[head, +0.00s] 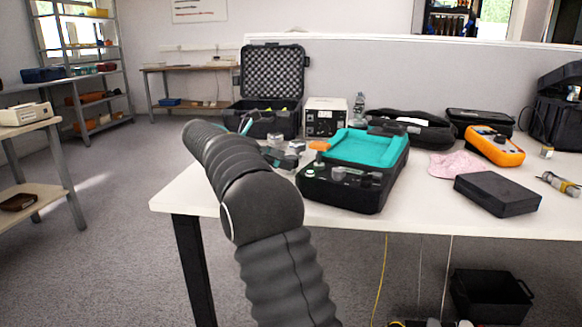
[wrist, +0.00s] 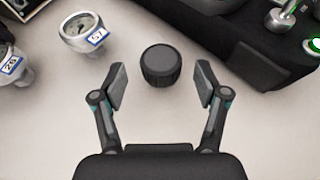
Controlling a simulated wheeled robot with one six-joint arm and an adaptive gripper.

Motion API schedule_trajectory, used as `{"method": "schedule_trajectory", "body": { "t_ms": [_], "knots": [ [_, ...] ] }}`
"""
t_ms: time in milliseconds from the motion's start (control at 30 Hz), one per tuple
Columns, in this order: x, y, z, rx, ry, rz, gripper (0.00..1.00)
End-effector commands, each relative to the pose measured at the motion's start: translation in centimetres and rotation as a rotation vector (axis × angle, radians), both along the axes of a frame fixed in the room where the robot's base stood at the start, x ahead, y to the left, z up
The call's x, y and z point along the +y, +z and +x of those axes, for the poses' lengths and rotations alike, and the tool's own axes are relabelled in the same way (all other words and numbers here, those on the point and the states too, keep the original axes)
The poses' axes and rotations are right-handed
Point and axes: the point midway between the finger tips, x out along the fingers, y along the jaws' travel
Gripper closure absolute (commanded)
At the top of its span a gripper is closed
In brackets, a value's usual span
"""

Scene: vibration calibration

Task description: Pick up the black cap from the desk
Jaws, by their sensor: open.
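The black cap (wrist: 160,65) is a short round knob-like piece with a ridged side, standing on the white desk in the wrist view. My gripper (wrist: 160,85) is open, with one finger to the left of the cap and one to the right. The fingertips are close to the cap's near side, with a gap on each side. The cap is not clearly seen in the head view, where my dark ribbed arm (head: 262,205) reaches over the desk's left end (head: 190,200).
In the wrist view, a silver fitting labelled 57 (wrist: 82,32) stands left of the cap and another labelled 26 (wrist: 12,66) farther left. A black device with a teal top (head: 370,148) is on the right. A black box (head: 497,194) lies farther right.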

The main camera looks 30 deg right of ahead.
Motion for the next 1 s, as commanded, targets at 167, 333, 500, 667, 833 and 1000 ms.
{"method": "schedule_trajectory", "body": {
  "t_ms": [167, 333, 500, 667, 833, 1000],
  "knots": [
    [-2.3, -1.1, -0.5, 0.001, -0.002, 0.0, 0.27],
    [-2.8, -1.1, -0.5, 0.0, 0.001, 0.0, 0.27],
    [-2.8, -1.1, -0.5, 0.0, 0.001, 0.0, 0.42],
    [-2.8, -1.1, -0.5, 0.0, 0.001, 0.0, 0.82],
    [-2.8, -1.1, -0.5, 0.0, 0.001, 0.0, 0.94],
    [-2.8, -0.8, -0.5, -0.001, 0.001, 0.0, 0.94]
  ]
}}
